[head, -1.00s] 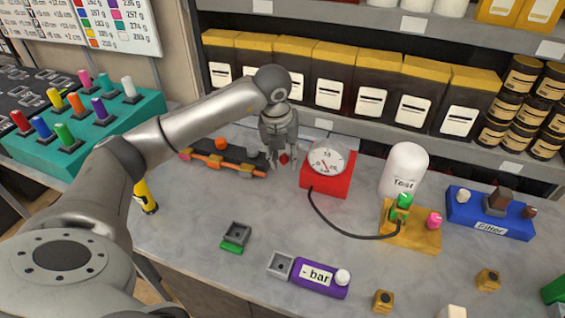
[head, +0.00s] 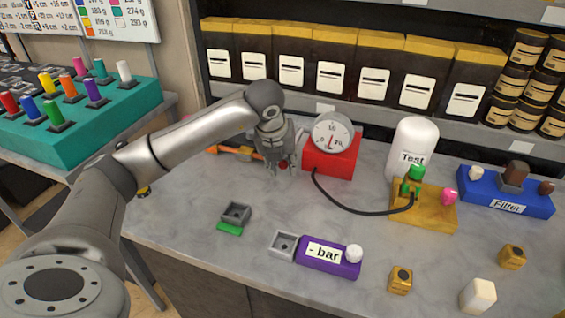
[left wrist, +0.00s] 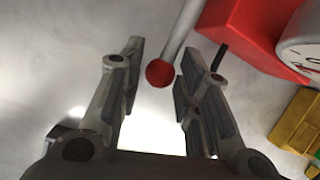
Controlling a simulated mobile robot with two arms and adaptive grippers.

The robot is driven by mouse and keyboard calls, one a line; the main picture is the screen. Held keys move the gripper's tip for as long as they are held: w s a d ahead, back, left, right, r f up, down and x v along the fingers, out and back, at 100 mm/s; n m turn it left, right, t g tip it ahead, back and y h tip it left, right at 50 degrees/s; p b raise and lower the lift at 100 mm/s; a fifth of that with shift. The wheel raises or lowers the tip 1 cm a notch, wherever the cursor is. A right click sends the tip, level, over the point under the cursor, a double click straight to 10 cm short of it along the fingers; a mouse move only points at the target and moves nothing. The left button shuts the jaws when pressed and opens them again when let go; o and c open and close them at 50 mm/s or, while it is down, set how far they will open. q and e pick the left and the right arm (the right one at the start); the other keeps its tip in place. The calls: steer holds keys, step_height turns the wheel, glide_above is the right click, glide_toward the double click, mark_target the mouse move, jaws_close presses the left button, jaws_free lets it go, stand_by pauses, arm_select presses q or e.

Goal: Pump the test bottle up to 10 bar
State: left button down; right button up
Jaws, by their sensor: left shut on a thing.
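The red pump box (head: 331,158) carries a round white gauge (head: 332,134) with a red needle; I cannot read its value reliably. A grey rod with a red ball knob (left wrist: 160,73) shows beside the box in the left wrist view. My left gripper (head: 283,166) is shut on this knob, left of the box; in the left wrist view the fingers (left wrist: 157,90) are on either side of it. A black hose (head: 350,207) runs from the box to the yellow block (head: 425,208), which has a green and a pink knob. The white test bottle (head: 413,145) stands upright behind that block. My right gripper is not in view.
A purple "- bar" box (head: 326,257), a grey-green block (head: 235,215) and small cubes lie in front. A blue filter block (head: 506,190) is at right. An orange tool (head: 237,152) lies partly behind my arm. Shelves with bags (head: 290,65) border the back.

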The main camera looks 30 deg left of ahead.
arm_select(q)
steer(key=shift+s+f, duration=0.25)
steer(key=shift+f, duration=0.2)
steer(key=c, duration=1)
jaws_free()
steer(key=shift+r, duration=0.1)
steer(key=shift+c, duration=0.2)
steer(key=shift+r, duration=0.55)
steer(key=v, duration=1.1)
steer(key=shift+s+r, duration=0.1)
